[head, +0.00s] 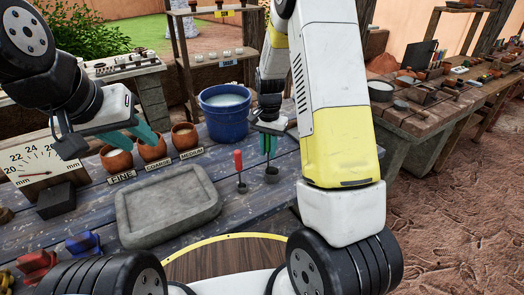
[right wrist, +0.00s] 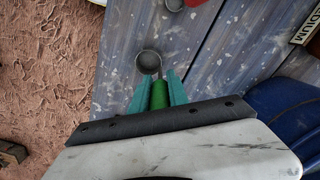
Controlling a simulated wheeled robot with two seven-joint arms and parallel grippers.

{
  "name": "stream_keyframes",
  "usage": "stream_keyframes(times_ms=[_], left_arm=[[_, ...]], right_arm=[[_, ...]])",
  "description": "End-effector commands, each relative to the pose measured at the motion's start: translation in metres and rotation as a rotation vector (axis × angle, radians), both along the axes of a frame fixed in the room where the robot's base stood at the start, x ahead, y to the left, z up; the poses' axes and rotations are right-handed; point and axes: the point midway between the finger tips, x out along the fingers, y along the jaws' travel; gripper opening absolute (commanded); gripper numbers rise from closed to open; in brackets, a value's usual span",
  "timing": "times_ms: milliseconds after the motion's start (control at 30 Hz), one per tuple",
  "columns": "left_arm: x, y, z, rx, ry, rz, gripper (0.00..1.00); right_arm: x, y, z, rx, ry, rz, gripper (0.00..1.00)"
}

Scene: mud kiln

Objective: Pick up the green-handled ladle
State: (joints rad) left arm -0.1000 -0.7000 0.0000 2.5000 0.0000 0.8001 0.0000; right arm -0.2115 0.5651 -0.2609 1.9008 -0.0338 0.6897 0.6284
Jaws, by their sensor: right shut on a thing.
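The green-handled ladle shows in the right wrist view, with its green handle (right wrist: 159,97) between the two teal fingers of my right gripper (right wrist: 158,92). Its small dark cup (right wrist: 148,62) is beyond the fingertips. In the head view my right gripper (head: 267,144) points down over the right part of the table, shut on the handle, with the ladle's cup (head: 272,174) below. I cannot tell whether the cup touches the table. My left gripper (head: 108,142) is open and empty, with its teal fingers spread near the terracotta pots.
A red-handled ladle (head: 239,161) stands just left of the green one. A blue bucket (head: 224,114) is behind them. A grey stone tray (head: 166,234) lies in front. Several clay pots (head: 152,147) with labels stand left of the bucket. The table (head: 225,208) is bare between tray and ladles.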

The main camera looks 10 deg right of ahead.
Motion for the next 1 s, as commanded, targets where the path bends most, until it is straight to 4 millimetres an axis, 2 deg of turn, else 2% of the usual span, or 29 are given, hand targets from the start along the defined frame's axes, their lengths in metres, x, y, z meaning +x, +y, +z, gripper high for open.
stream_keyframes(times_ms=[267, 500, 667, 1000], left_arm=[[0.0, 0.0, 0.0, 0.0, 0.0, 0.0, 0.36], [0.0, 0.0, 0.0, 0.0, 0.0, 0.0, 0.36], [0.0, 0.0, 0.0, 0.0, 0.0, 0.0, 0.36], [0.0, 0.0, 0.0, 0.0, 0.0, 0.0, 0.36]], right_arm=[[0.001, 0.0, 0.008, 0.0, -0.001, 0.0, 0.0], [0.001, 0.0, 0.038, 0.001, -0.004, 0.0, 0.0], [-0.032, 0.016, 0.04, 0.001, 0.0, 0.005, 0.0], [-0.112, 0.053, 0.047, 0.001, -0.001, 0.005, 0.0]])
